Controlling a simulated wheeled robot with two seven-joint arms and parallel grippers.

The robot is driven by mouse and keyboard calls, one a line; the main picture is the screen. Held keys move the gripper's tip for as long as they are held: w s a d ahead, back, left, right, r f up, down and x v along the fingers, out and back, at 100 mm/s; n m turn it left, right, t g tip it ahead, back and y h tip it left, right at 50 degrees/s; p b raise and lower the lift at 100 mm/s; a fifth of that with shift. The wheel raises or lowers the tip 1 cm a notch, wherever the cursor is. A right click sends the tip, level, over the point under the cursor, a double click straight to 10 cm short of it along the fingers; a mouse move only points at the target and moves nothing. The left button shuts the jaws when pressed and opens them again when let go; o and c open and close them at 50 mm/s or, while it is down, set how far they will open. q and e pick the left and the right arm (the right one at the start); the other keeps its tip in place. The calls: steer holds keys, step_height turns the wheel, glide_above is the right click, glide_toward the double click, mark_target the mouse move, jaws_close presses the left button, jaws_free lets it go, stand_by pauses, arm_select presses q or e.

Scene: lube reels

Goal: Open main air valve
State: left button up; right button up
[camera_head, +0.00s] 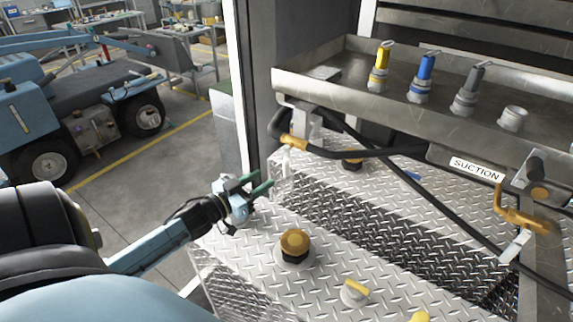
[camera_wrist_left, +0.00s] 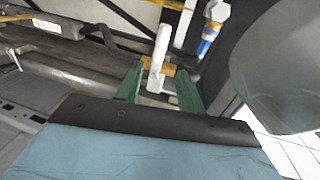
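A brass valve (camera_head: 297,141) with a white lever handle (camera_head: 287,158) sits on a black hose below the left end of the metal tray. Its lever hangs down. In the left wrist view the white handle (camera_wrist_left: 158,58) shows ahead, lined up between my green fingertips, with the brass body (camera_wrist_left: 166,68) behind it. My left gripper (camera_head: 257,183) is open and empty, just left of and below the handle in the head view. I see no clear contact. A second brass valve (camera_head: 520,218) with a white handle is at the right. My right gripper is out of view.
The metal tray (camera_head: 345,108) holds yellow, blue and grey nozzles above. A SUCTION label (camera_head: 476,169) is at right. Below lies a diamond-plate deck (camera_head: 250,240) with a brass cap (camera_head: 295,243). A grey post (camera_head: 256,90) stands behind my gripper. Black hoses cross the deck.

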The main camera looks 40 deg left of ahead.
mark_target(284, 167)
arm_select(q)
steer(key=w, duration=0.6)
steer(key=w+d, duration=0.1)
steer(key=w, duration=0.3)
steer(key=shift+w, duration=0.1)
jaws_close()
